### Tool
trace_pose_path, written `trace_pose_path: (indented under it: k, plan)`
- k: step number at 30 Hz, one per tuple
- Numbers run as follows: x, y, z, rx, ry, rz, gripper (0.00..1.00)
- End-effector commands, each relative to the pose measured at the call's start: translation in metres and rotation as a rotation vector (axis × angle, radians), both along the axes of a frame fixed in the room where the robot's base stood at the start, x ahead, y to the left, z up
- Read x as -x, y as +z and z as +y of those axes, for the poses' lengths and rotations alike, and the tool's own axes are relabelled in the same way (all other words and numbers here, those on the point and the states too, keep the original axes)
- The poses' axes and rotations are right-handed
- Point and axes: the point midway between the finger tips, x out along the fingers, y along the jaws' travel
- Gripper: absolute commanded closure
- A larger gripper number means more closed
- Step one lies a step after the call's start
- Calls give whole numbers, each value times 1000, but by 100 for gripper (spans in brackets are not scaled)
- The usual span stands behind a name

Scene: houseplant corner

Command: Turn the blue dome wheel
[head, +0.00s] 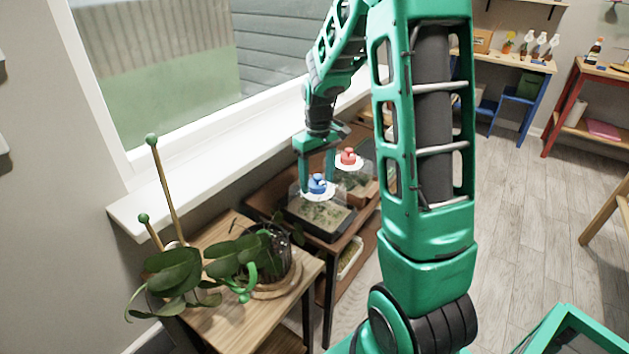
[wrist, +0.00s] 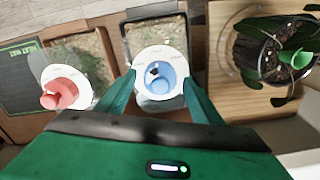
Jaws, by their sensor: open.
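The blue dome wheel (head: 317,184) sits on a white disc on top of a clear dome over a dark seed tray (head: 322,215). In the wrist view the blue wheel (wrist: 158,77) lies between and just beyond my open fingers. My gripper (wrist: 158,98) is open, with one green finger on each side of the white disc. It looks empty. In the head view my gripper (head: 316,172) is above the dome, pointing down at the wheel. Whether the fingers touch the disc is hard to tell.
A red wheel (head: 348,157) on a second dome stands close by; it also shows in the wrist view (wrist: 60,94). A potted plant (head: 265,260) with leaves and green-tipped stakes stands on the wooden table (head: 222,318) nearer me. The window sill (head: 190,195) runs along behind.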

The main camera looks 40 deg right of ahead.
Motion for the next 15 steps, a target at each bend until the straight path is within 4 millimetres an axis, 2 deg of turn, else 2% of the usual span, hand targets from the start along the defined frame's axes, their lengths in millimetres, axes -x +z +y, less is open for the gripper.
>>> trace_pose_path:
  k: [15]
  plan:
    - [-1,86,0,1,0,-3,40]
